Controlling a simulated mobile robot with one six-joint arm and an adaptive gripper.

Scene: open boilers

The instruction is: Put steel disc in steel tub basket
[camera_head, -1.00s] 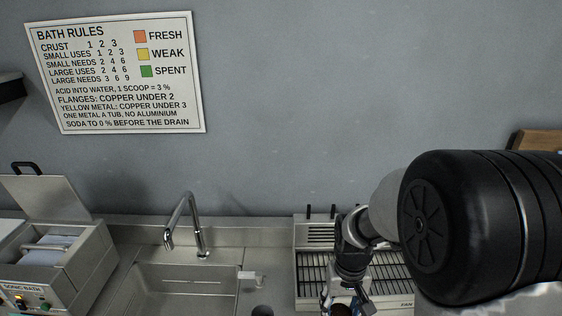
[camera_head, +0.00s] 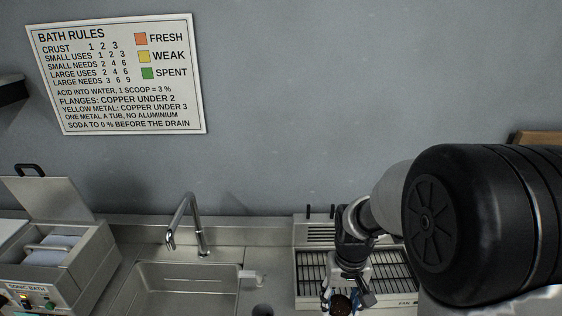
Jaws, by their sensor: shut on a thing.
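My gripper (camera_head: 341,296) is at the lower right of the middle, in front of the slatted rack. It points down and is shut on a round brown, rusty-looking disc (camera_head: 341,305), which shows at the bottom edge of the view. The disc's lower part is cut off by the frame edge. I cannot make out its metal. I do not see a steel tub basket that I can identify.
A sink (camera_head: 186,285) with a faucet (camera_head: 187,225) is left of my gripper. A sonic bath (camera_head: 60,262) with a raised lid stands at far left. A slatted rack (camera_head: 392,268) lies behind my gripper. A rules sign (camera_head: 118,75) hangs on the wall.

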